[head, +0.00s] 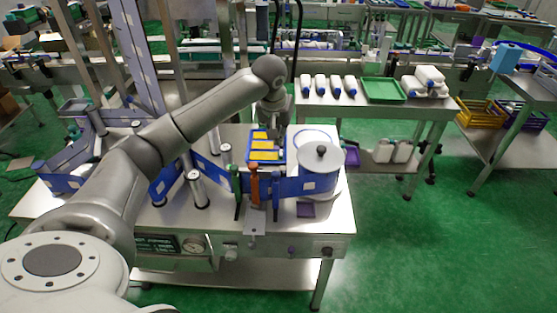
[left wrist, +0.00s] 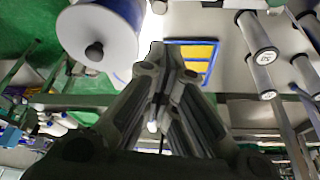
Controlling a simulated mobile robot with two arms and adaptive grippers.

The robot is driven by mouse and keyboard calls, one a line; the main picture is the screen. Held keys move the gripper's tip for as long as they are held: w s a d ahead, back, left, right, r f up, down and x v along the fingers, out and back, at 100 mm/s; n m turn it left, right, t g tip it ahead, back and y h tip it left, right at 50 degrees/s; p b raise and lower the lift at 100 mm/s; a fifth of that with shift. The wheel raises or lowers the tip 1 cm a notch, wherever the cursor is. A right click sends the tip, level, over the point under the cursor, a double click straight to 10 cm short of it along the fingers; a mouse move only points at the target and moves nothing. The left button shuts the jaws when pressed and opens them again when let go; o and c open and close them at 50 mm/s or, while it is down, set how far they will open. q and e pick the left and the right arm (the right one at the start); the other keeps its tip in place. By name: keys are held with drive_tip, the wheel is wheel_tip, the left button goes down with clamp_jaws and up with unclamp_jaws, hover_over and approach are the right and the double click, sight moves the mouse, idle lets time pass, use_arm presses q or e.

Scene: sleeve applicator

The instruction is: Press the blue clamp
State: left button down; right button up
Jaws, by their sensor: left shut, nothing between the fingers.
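A blue frame with yellow panels (head: 250,158), which looks like the blue clamp, lies on the steel machine table. It also shows in the left wrist view (left wrist: 214,62), just right of the fingertips. My left gripper (head: 273,128) points down at the frame's far right side, and its shut, empty fingers (left wrist: 158,62) fill the middle of the wrist view. Part of the frame is hidden behind the fingers there. I cannot tell whether the fingertips touch it. My right gripper is in neither view.
A white roll with a dark knob (head: 320,165) stands right of the frame, with a blue band running left from it. Metal posts (head: 197,190) and green and orange handles (head: 254,185) stand in front. A back table (head: 385,112) holds white bottles and a green tray.

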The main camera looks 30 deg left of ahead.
use_arm(q)
wheel_tip(320, 180, down, 9)
drive_tip(key=p, duration=0.4)
drive_tip(key=shift+w+a, duration=0.1)
drive_tip(key=shift+w, duration=0.05)
drive_tip(key=shift+s+d+f+p, duration=0.1)
drive_tip(key=shift+s+d+p, duration=0.1)
drive_tip(key=shift+s+p, duration=0.35)
